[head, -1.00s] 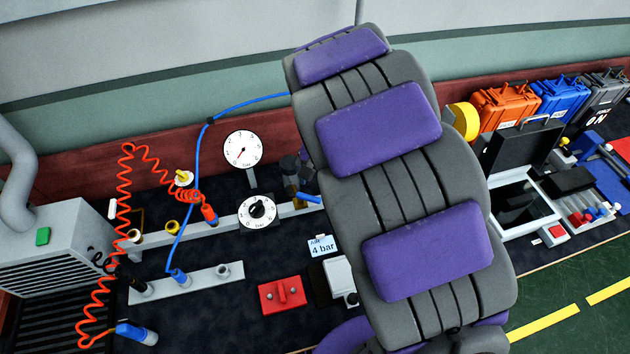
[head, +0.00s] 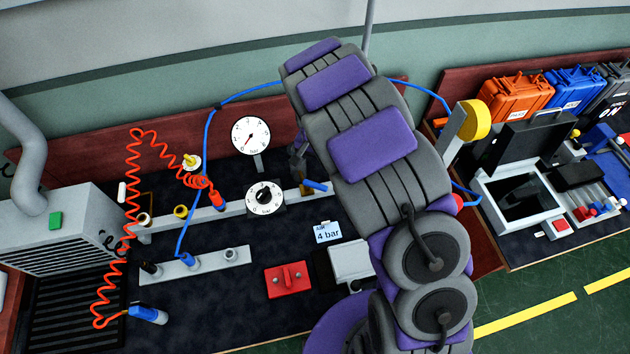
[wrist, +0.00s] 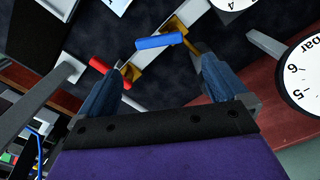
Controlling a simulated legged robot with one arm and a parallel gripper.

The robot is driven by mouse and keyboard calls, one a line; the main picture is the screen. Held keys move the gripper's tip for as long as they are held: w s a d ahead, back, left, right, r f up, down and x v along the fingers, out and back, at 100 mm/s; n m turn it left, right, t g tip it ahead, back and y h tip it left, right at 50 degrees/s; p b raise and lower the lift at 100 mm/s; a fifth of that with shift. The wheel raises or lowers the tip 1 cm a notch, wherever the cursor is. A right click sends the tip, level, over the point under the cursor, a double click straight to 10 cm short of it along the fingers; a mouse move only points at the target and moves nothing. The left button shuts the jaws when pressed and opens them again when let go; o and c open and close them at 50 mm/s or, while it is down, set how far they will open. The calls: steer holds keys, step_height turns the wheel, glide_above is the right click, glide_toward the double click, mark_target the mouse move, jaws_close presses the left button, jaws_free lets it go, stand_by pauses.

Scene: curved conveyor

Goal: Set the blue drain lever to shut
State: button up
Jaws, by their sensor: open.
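The blue drain lever (head: 316,186) sits at the right end of the grey pipe rail in the head view, beside my arm, angled across the rail. In the wrist view the blue lever (wrist: 160,41) lies beyond the fingertips, near the middle, over the pale rail with brass-coloured fittings. My gripper (wrist: 163,66) is open and empty, its two blue-grey fingers spread either side of the lever in the picture; no contact is seen. In the head view my arm hides most of the gripper.
A red lever (wrist: 110,72) is close to the left finger in the wrist view. A pressure gauge (head: 250,134) and a black-knobbed dial (head: 264,197) stand left of the blue lever. A "4 bar" card (head: 328,232) and red block (head: 288,279) lie in front. A coiled red hose (head: 122,225) hangs left.

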mark_target(315, 184)
step_height(315, 184, down, 10)
steer(key=shift+r+b, duration=0.1)
steer(key=shift+b, duration=0.35)
steer(key=shift+c, duration=0.5)
steer(key=c, duration=1.2)
